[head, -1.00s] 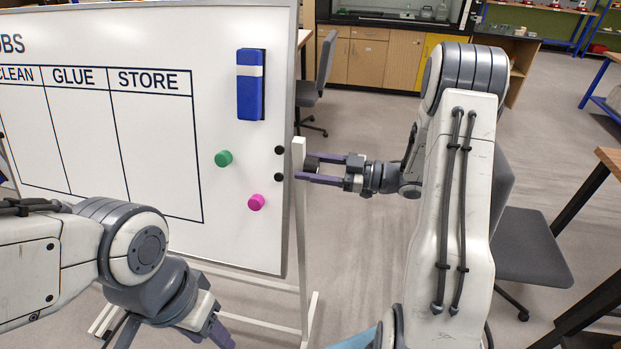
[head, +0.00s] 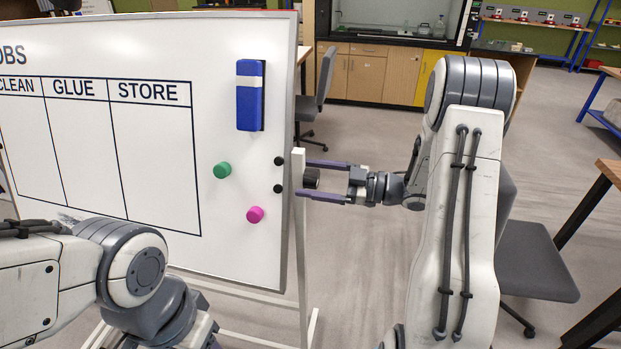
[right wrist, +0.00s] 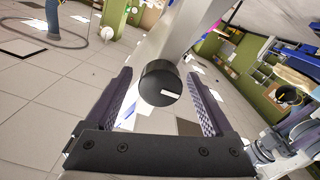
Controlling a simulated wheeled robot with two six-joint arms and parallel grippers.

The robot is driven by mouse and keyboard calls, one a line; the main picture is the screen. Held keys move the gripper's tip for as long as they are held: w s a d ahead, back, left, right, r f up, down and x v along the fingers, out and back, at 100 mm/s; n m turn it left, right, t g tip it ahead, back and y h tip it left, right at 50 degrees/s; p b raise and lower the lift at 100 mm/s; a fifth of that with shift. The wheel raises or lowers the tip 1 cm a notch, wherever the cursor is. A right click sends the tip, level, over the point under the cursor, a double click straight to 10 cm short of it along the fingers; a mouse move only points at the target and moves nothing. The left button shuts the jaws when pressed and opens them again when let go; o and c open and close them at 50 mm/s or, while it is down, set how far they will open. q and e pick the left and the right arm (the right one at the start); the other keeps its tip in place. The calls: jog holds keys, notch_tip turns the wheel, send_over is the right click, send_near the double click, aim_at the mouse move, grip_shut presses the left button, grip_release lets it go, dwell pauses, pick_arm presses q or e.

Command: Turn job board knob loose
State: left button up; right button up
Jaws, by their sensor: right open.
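The job board (head: 245,200) is a white panel with columns, on a light stand. Its black knob (head: 311,178) sits on the side of the stand's upright post (head: 299,210). My right gripper (head: 309,178) is open, with one finger above the knob and one below in the head view. In the right wrist view the knob (right wrist: 160,83), with a white mark on its face, lies between the open fingers (right wrist: 160,92), with gaps on both sides. My left arm shows at the lower left; its gripper is out of the head view.
A blue eraser (head: 250,96), a green magnet (head: 222,170) and a pink magnet (head: 255,214) are on the board. A grey chair (head: 535,265) stands behind my right arm. Another chair (head: 318,95) is behind the board.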

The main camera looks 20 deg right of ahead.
jog(key=b+v, duration=0.3)
jog(key=v, duration=0.7)
jog(key=shift+s, duration=0.1)
